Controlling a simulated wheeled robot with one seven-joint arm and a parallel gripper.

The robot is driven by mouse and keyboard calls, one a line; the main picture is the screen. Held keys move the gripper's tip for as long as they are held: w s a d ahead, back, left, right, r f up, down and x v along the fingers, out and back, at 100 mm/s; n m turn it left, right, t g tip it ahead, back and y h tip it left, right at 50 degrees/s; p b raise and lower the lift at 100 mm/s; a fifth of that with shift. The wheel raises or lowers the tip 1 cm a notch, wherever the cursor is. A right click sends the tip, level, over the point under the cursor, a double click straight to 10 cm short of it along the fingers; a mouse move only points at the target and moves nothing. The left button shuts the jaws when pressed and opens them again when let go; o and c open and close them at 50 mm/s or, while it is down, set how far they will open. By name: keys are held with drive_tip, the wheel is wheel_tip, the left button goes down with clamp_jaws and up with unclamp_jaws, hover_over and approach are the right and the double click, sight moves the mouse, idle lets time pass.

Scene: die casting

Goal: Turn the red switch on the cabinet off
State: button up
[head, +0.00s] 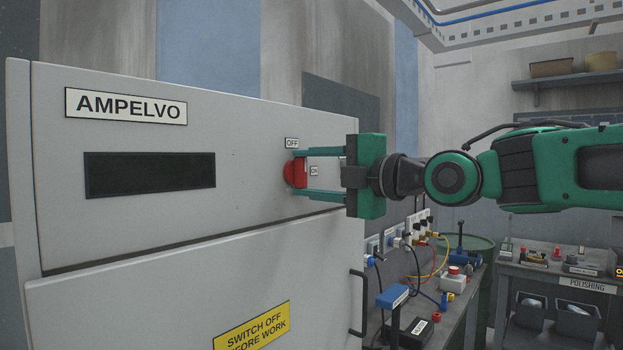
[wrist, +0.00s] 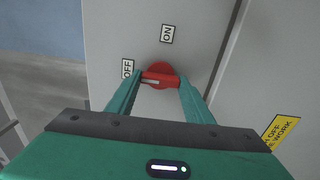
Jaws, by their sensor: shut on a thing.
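The red switch (head: 293,174) is on the upper front of the grey cabinet (head: 240,130), by its right side. An OFF label (head: 292,143) is above it and an ON label (head: 314,171) to its right. My gripper (head: 300,174) is shut on the switch, one finger above and one below. In the wrist view the red handle (wrist: 160,78) lies crosswise between the fingertips, with a pale stripe along it. It lines up roughly with the OFF label (wrist: 127,69) on the left; the ON label (wrist: 168,33) is at the top.
A workbench (head: 455,310) with sockets, cables and tools stands right of the cabinet. A cabinet door handle (head: 358,302) juts out below my gripper. A polishing cart (head: 560,272) is at the far right. A shelf (head: 570,80) hangs on the back wall.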

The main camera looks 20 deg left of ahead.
drive_tip(key=o, duration=1)
drive_tip(key=shift+w+f, duration=0.15)
drive_tip(key=shift+f, duration=0.05)
drive_tip(key=shift+o, duration=0.2)
drive_tip(key=shift+r, duration=0.1)
drive_tip(key=v, duration=1.1)
drive_tip(key=shift+w, duration=0.1)
